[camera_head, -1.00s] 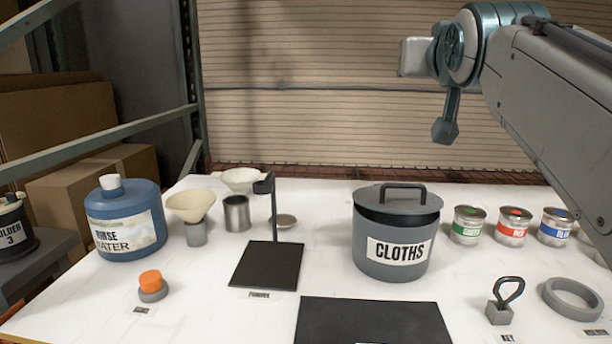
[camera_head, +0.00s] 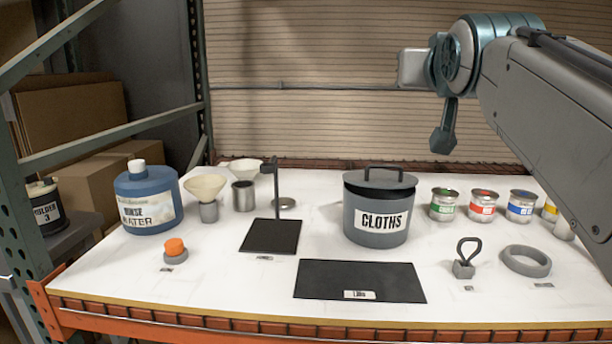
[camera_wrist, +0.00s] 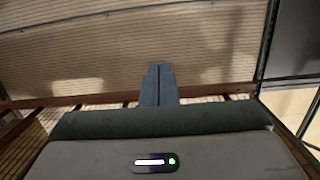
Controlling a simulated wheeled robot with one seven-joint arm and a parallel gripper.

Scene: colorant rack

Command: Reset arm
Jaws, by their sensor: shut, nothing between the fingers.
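My gripper (camera_head: 443,139) is raised at the upper right in the head view, pointing down. It is shut and empty, above and behind the labelled cans and apart from everything on the table. In the wrist view the two fingers (camera_wrist: 158,84) lie together in front of the slatted back wall. My arm runs from there down the right side of the head view and hides part of the table's right end.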

